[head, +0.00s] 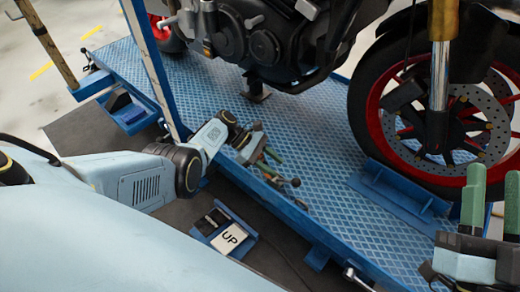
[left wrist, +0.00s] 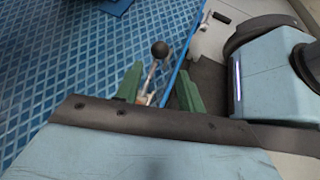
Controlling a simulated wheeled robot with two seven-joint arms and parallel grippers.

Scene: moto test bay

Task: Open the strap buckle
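A lever with a dark ball knob (head: 295,182) stands at the near edge of the blue platform; it appears to be part of the strap buckle, but its base is too small to make out. In the left wrist view the ball knob (left wrist: 160,49) and its metal shaft show just past and between my green fingertips. My left gripper (head: 272,164) is open beside the lever, its fingers (left wrist: 158,88) apart on either side of the shaft's lower part. Contact cannot be told. My right gripper (head: 493,176) is open and empty at the lower right, away from the lever.
The blue diamond-plate platform (head: 335,150) carries a motorcycle, whose red-rimmed front wheel (head: 385,120) stands at the right behind a blue wheel chock (head: 395,192). A blue upright post (head: 150,62) rises near my left forearm. A pedal marked UP (head: 229,238) lies on the dark mat below.

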